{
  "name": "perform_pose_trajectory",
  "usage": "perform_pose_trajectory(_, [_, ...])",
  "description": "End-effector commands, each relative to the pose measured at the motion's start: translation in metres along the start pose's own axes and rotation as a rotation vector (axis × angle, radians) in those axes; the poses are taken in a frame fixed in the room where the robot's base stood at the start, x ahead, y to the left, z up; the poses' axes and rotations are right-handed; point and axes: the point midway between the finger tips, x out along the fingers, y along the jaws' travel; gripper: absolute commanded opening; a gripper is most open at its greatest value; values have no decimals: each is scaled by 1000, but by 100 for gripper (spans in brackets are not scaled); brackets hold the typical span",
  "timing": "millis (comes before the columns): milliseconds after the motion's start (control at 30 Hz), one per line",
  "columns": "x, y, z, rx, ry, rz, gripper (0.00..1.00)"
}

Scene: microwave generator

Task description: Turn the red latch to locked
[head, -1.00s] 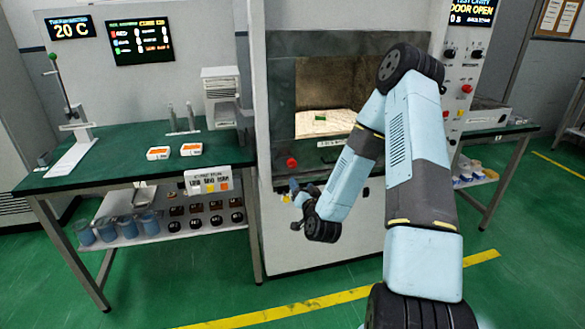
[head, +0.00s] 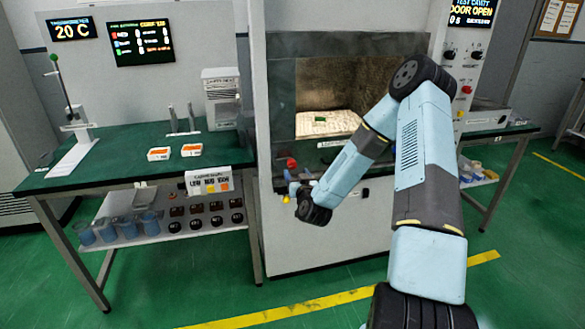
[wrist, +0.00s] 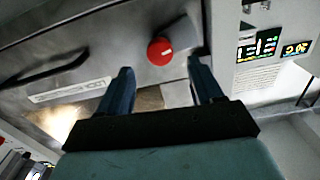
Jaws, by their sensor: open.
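The red latch (head: 291,163) is a round red knob at the left of the front panel of the large grey cabinet, below its opening. In the wrist view the red latch (wrist: 160,51) sits just beyond and between my fingertips, with a small pale mark on its face. My gripper (wrist: 160,70) is open and empty, its two blue fingers on either side of the latch in the picture, apparently not touching it. In the head view my gripper (head: 292,189) is just below the latch, small and partly hidden by my wrist.
The cabinet opening (head: 327,95) shows a lit pale floor with a small green item. A display (head: 473,12) reads "DOOR OPEN". A dark handle bar (wrist: 42,70) lies left of the latch in the wrist view. A green bench (head: 110,165) stands at the left.

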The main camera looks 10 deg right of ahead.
Motion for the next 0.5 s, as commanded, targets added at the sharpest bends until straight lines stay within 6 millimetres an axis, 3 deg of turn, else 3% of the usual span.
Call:
perform_pose_trajectory(200, [37,1,0,1,1,2,66])
perform_pose_trajectory(500, [62,0,0,0,-1,1,66])
